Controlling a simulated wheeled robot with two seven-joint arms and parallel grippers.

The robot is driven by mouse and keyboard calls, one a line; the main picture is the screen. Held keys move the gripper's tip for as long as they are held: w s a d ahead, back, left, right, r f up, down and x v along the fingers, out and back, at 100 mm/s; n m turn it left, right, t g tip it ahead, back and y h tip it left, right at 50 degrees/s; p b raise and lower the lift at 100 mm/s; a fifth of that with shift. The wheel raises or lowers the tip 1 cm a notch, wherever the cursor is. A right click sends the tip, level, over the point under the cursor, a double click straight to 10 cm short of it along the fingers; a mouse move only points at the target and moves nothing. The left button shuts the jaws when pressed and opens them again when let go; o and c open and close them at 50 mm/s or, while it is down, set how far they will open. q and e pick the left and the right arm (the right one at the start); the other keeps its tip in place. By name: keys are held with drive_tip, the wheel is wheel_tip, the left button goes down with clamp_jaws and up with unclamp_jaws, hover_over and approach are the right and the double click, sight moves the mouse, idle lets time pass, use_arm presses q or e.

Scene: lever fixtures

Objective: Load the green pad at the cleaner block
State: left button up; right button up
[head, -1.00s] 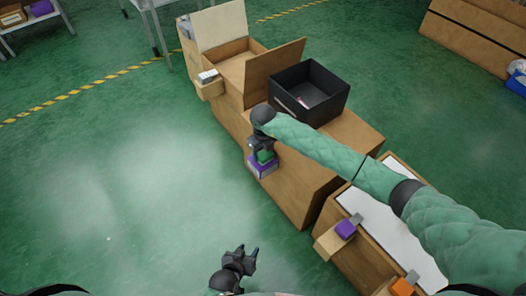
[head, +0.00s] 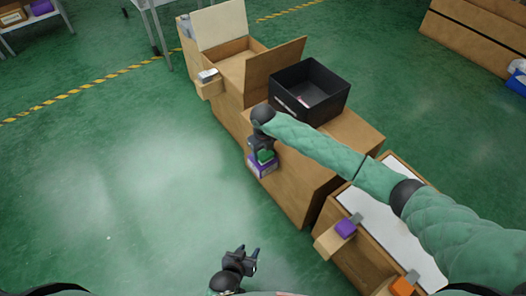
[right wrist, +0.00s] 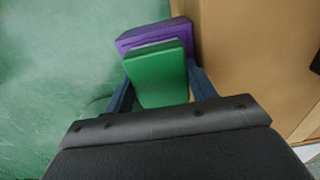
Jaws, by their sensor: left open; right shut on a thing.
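The green pad (right wrist: 158,73) is between the two fingers of my right gripper (right wrist: 160,90), which is shut on it in the right wrist view. A purple block (right wrist: 150,36) with a pale top strip lies just beyond the pad's far end. Whether pad and block touch, I cannot tell. In the head view, the right gripper (head: 262,154) points down with the green pad (head: 266,157) directly above the purple block (head: 262,168), at the side of a wooden cabinet. My left gripper (head: 252,258) is open and empty, low in the picture, away from the fixtures.
A black open box (head: 325,85) stands on the wooden cabinet (head: 320,150), close behind my right arm. Another purple block (head: 346,228) and an orange block (head: 405,286) sit on fixtures at lower right. The green floor (head: 120,190) at left is clear.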

sight(263, 151)
drive_tip(key=shift+f, duration=0.55)
idle(1.4)
drive_tip(key=shift+r, duration=0.15)
drive_tip(key=shift+r+p, duration=1.85)
drive_tip(key=shift+r, duration=1.55)
